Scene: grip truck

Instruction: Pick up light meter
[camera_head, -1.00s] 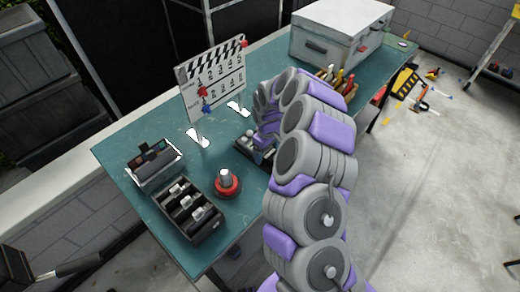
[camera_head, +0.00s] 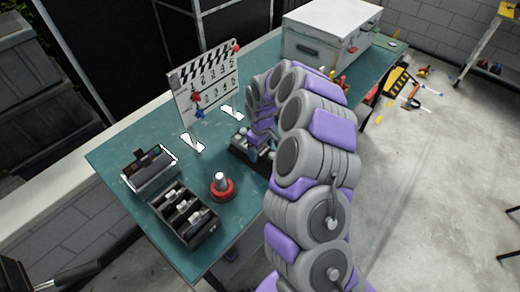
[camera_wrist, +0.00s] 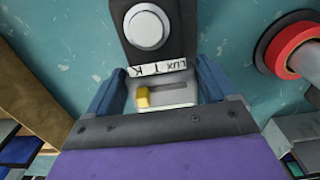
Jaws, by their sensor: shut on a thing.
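The light meter (camera_wrist: 150,28) is a dark device with a round white dome, a label reading "LUX T K" and a yellow slider on its lighter lower part. In the wrist view, my gripper (camera_wrist: 160,86) has its blue fingers on both sides of that lower part, shut on it. In the head view, the meter (camera_head: 239,144) is at the teal table, partly hidden by my gripper (camera_head: 262,150) and arm. I cannot tell whether it still touches the table.
A red-based object with a pale top (camera_head: 221,187) stands close by on the table. A black slotted tray (camera_head: 207,226) and a small open case (camera_head: 150,176) are at the front left. A clapperboard (camera_head: 207,84) stands behind. A large grey box (camera_head: 320,45) is at the back right.

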